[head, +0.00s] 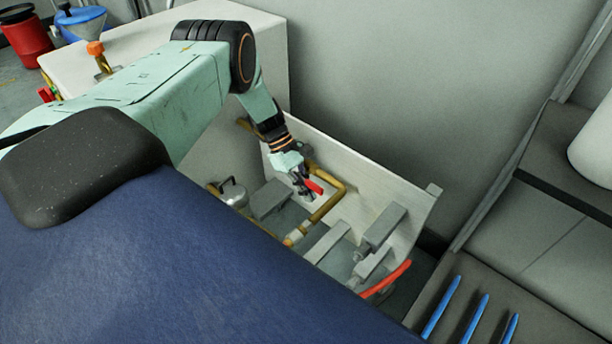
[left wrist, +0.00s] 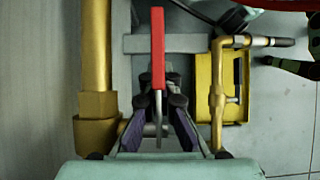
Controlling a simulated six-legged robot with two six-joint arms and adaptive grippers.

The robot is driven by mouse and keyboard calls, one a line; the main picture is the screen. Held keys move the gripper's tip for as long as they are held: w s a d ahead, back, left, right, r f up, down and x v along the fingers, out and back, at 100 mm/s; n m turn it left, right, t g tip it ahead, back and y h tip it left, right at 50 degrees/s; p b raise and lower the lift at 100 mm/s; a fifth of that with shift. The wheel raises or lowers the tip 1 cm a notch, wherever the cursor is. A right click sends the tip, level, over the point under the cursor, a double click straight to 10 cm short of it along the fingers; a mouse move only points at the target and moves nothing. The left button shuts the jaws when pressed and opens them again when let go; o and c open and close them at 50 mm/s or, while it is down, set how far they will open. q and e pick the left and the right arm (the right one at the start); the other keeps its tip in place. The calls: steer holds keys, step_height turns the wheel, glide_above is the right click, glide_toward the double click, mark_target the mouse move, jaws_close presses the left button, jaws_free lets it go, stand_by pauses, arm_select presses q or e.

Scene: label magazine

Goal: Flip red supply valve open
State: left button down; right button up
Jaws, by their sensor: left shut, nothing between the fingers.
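The red valve handle (head: 313,186) sits beside the brass pipe (head: 334,200) on the pale panel. In the left wrist view the red handle (left wrist: 158,48) points up the picture, with a grey metal stem below it. My left gripper (head: 304,187) is at the handle in the head view. In the left wrist view its fingers (left wrist: 158,98) stand around the line of the handle's lower end. They are shut with nothing held; contact with the handle cannot be told. The valve body is partly hidden by the gripper. My right gripper is in neither view.
Brass pipe (left wrist: 96,60) runs close on the left of the gripper, and a yellow box (left wrist: 232,85) with thin brass piping lies on the right. Grey blocks (head: 380,228) and a red curved part (head: 386,279) are farther right on the panel. A wall stands behind.

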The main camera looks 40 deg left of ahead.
arm_select(q)
steer(key=shift+w+d+r, duration=0.15)
steer(key=shift+w+r, duration=0.05)
steer(key=shift+r, duration=0.25)
steer(key=v, duration=1.1)
steer(key=shift+s+a, duration=0.15)
steer(key=shift+a, duration=0.35)
